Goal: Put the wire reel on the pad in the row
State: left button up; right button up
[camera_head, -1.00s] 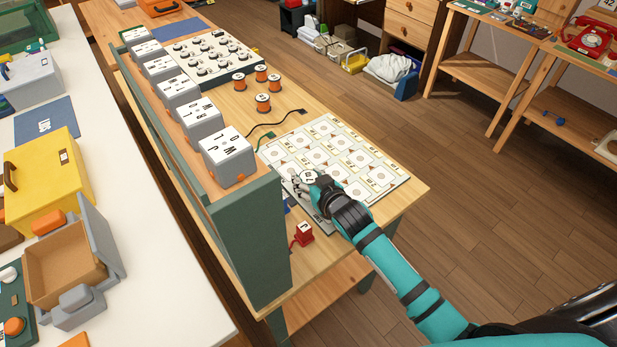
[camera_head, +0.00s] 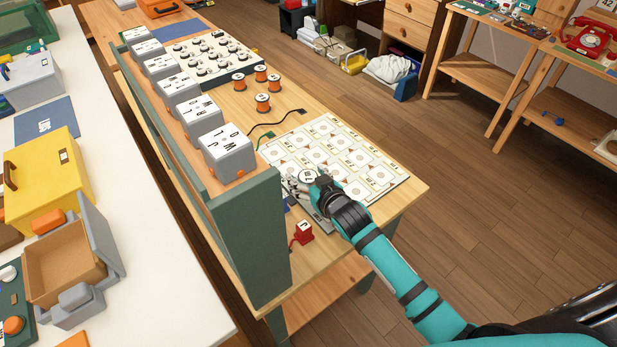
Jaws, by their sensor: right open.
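A wire reel (camera_head: 307,176) with a white labelled top stands on the near left part of the pale board of pads (camera_head: 375,151). The pads lie in rows, each with a ring and printed marks. My right gripper (camera_head: 303,186) is open around or right beside this reel, low over the board. The fingers and arm hide part of the reel's side and the pads under them, so I cannot tell contact. My left gripper is out of view.
A green shelf (camera_head: 262,240) carrying several grey labelled boxes (camera_head: 228,152) runs along the table's left side. A small red block (camera_head: 302,232) stands near the board's front corner. A black cable (camera_head: 275,121) lies behind the board. A tray of dark-and-white knobs (camera_head: 213,57) is farther back.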

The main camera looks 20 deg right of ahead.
jog(key=shift+s+f+p, duration=0.2)
jog(key=shift+f+p, duration=0.1)
jog(key=v, duration=0.6)
jog(key=r+v, duration=0.1)
jog(key=v, duration=0.5)
jog(key=shift+w, duration=0.25)
